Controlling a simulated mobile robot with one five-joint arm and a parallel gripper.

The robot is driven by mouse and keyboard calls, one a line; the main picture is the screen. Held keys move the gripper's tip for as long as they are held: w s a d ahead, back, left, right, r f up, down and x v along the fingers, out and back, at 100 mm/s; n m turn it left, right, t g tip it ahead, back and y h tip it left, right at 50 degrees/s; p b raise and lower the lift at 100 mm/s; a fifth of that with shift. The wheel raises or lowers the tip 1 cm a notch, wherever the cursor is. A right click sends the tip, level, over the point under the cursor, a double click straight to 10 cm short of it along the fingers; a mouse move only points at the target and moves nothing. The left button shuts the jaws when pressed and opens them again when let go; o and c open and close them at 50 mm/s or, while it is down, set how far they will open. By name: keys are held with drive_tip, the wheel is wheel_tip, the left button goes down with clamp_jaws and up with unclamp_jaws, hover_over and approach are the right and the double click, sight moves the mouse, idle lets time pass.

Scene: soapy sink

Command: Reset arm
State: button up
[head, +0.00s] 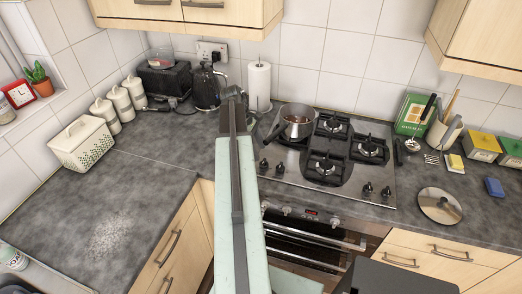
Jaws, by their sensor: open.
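My arm reaches forward and up from the bottom middle of the head view, over the oven front and the counter. My gripper (232,93) is at its far end, in front of the black kettle (207,88) in the picture. It is small and seen from behind; it is open, and I see nothing held in it. The arm hides part of the counter and the cabinet corner.
A saucepan (297,121) stands on the gas hob (340,180), right of my arm. A paper towel roll (260,86) stands behind. A round metal lid (440,205) lies right. The left counter (60,215) is mostly clear.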

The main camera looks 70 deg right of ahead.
drive_tip(key=p+v, duration=0.1)
drive_tip(key=v, duration=0.2)
drive_tip(key=shift+w, duration=0.1)
